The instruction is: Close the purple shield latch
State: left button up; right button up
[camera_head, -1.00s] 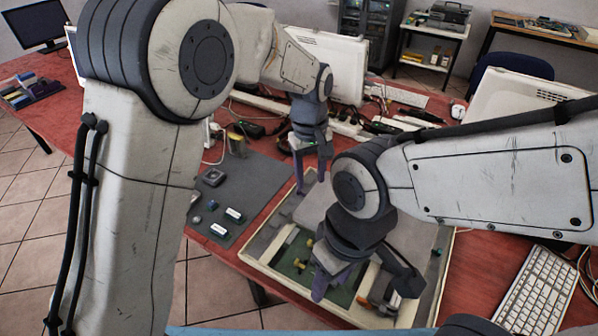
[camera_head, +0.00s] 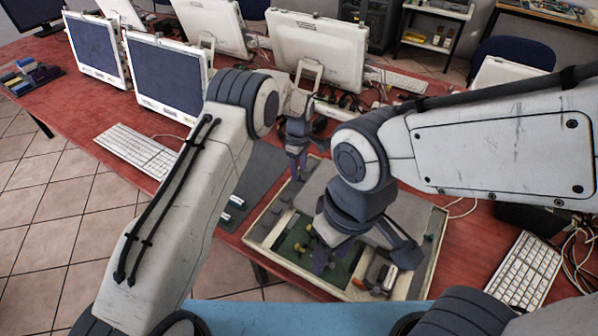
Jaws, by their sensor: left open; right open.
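A shallow cream-framed case (camera_head: 268,253) with a green board (camera_head: 297,236) and grey panels lies on the red table. I cannot make out a purple shield latch; my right gripper and wrist hide part of the case. My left gripper (camera_head: 298,172) is open and points down above the far left edge of the case. My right gripper (camera_head: 362,262) is open, fingers spread, over the near middle of the case. An orange-ended part (camera_head: 390,278) lies beside its right finger. I see nothing held in either gripper.
A grey mat (camera_head: 262,172) lies left of the case, partly behind my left arm. White keyboards stand at the left (camera_head: 138,150) and right (camera_head: 530,272). Several monitors (camera_head: 168,75) line the back. Loose cables (camera_head: 582,245) lie at the far right.

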aim_at(301, 180)
pick_arm(q)
jog(key=shift+f, duration=1.25)
grip_shut()
dwell(0.5)
